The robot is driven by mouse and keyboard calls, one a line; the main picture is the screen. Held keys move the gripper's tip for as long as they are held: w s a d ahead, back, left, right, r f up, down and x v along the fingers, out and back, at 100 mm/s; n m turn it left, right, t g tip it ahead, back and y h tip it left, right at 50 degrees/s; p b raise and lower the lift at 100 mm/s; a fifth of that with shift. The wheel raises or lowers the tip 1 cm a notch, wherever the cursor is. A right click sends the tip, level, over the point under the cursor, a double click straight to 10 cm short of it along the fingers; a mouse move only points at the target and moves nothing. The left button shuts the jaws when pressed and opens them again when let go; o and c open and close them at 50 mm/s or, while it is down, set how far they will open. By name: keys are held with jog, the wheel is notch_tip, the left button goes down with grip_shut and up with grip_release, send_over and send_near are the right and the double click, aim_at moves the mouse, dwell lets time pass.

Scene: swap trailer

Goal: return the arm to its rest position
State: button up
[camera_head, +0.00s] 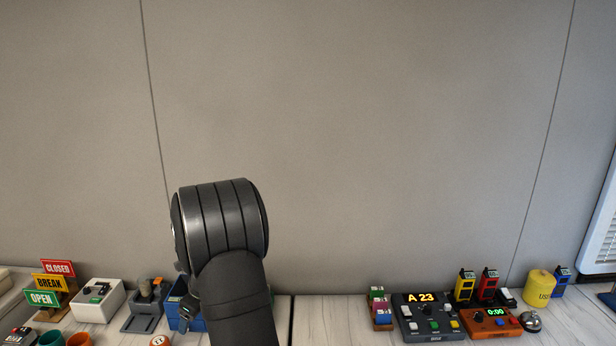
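My arm (220,220) shows as dark grey links, a thick ribbed joint above and a link running down to the bottom edge. It stands in front of the back wall, left of the middle. I cannot make out my gripper's fingers. A small dark part beside the arm, by the blue bin, is too unclear to name. Whether the gripper holds anything does not show.
The arm partly hides a blue bin (174,322). Left are a sign stand (52,283), a white box (98,301) and a grey holder (142,320). Right are a display console (428,318), an orange timer (490,323), a yellow canister (539,288) and a bell (531,321).

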jog(key=w+d+f+n+g+h, duration=0.1)
jog(key=d+f+n+g+h, duration=0.1)
jog(key=d+n, duration=0.8)
jog(key=w+d+f+n+g+h, duration=0.1)
jog(key=d+f+n+g, duration=0.2)
jog(key=d+n, duration=0.6)
jog(key=shift+w+d+n+g+h, duration=0.2)
jog(key=shift+d+n+g+h, duration=0.2)
jog(key=shift+d, duration=3.95)
jog(key=shift+a, duration=0.1)
jog(key=a+r+m+t+y, duration=0.1)
jog(key=a+m+t+y, duration=0.1)
jog(key=a+m, duration=0.8)
jog(key=shift+a+r+y, duration=0.4)
jog(key=shift+a+y, duration=0.3)
jog(key=shift+a, duration=1.85)
jog(key=shift+w+d, duration=0.1)
jog(key=shift+w, duration=0.05)
